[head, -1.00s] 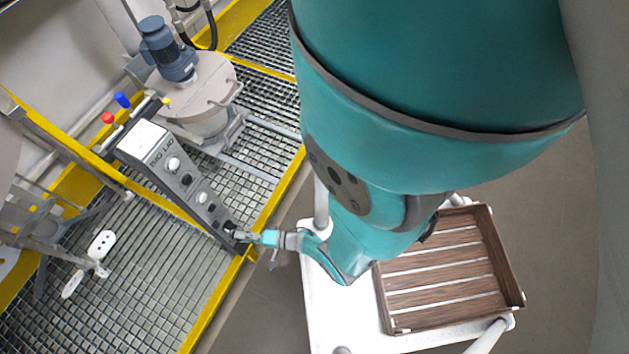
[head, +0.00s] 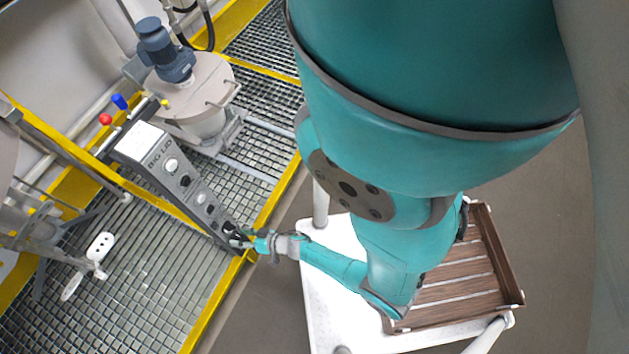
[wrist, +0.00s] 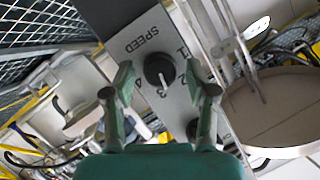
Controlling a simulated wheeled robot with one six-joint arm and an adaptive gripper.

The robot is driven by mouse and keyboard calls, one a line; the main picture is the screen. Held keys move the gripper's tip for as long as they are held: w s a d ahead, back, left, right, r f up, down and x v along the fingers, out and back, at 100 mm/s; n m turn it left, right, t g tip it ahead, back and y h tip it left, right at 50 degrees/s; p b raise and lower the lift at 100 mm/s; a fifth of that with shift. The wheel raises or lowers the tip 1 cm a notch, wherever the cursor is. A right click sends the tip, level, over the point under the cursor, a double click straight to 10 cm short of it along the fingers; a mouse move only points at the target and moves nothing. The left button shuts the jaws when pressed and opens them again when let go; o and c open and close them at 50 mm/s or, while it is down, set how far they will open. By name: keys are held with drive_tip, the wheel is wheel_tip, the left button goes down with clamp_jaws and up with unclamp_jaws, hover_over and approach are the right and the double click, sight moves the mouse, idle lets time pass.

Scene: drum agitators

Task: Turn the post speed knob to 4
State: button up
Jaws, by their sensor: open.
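The post (head: 165,182) is a slanted grey control panel in the head view. In the wrist view the speed knob (wrist: 160,68) is round and black with a white pointer line, beside the printed word SPEED and the dial numbers. My gripper (wrist: 160,76) is open, with one finger to each side of the knob in the wrist view and no clear contact. In the head view my gripper (head: 243,243) is at the post's lower end and partly hides that area.
Two light knobs (head: 171,165) sit higher on the post. A drum (head: 197,95) with a blue motor stands behind it. Yellow rails border the grating. A white cart (head: 330,300) with a wooden crate (head: 460,290) stands below my arm.

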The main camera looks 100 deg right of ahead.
drive_tip(key=shift+a+n+g+h, duration=0.2)
drive_tip(key=shift+n+g+h, duration=0.45)
drive_tip(key=shift+n, duration=0.65)
drive_tip(key=shift+w+n+g+h, duration=0.1)
drive_tip(key=shift+n+g+h, duration=0.55)
drive_tip(key=shift+n, duration=0.75)
